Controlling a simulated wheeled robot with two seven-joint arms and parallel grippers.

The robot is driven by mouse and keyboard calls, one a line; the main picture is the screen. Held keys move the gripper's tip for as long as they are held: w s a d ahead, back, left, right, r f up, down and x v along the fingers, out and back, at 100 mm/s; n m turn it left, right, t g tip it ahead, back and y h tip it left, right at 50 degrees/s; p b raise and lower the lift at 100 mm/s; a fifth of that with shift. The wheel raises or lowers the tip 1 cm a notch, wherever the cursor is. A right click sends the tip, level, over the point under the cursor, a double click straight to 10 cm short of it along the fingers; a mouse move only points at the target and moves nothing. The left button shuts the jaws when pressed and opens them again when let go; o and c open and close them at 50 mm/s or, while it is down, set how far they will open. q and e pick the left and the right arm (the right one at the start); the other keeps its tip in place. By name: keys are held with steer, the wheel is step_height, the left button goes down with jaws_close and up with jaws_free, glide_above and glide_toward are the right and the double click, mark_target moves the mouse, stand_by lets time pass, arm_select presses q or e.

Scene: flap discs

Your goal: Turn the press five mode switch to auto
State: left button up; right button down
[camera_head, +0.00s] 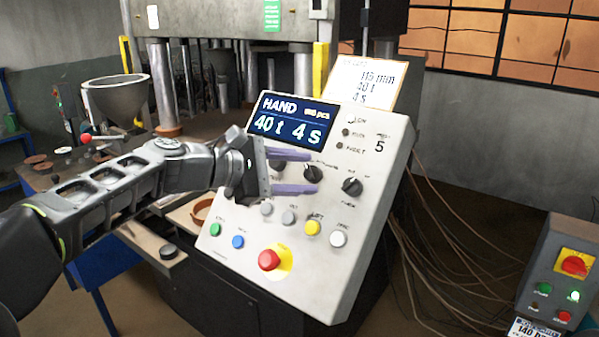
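The press five control panel (365,215) is a tilted white box marked with a 5. Its display (292,122) reads HAND, 40 t and 4 s. A black rotary knob (313,174) sits below the display, and another black knob (352,187) sits to its right. A further dark knob is partly hidden behind my upper finger. The knob labels are too small to read surely. My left gripper (314,172) is open, with its two purple fingers apart above and below the middle knob's level. I cannot tell whether they touch it. My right gripper is out of view.
Below the knobs are several push buttons and a red emergency button (269,260) on yellow. A paper card (367,80) stands behind the panel. A grey hopper (117,100) is at the left. Another control box (562,265) is at the lower right, with loose cables between.

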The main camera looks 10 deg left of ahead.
arm_select(q)
jaws_close()
stand_by(0.3)
stand_by(0.3)
steer(key=m+g+p, duration=0.1)
steer(key=m, duration=0.1)
steer(key=m+g+p, duration=0.1)
steer(key=m+p, duration=0.1)
steer(key=m+g+p, duration=0.1)
steer(key=p, duration=0.1)
steer(key=shift+w+r+m, duration=0.25)
steer(key=shift+r+m, duration=0.15)
steer(key=m+g+y+p, duration=0.1)
steer(key=m+p, duration=0.1)
steer(key=p, duration=0.1)
steer(key=shift+w+m+g, duration=0.1)
steer(key=shift+m+g, duration=0.3)
steer(key=shift+f+m+p, duration=0.1)
steer(key=shift+m+p, duration=0.2)
steer(key=shift+m, duration=0.1)
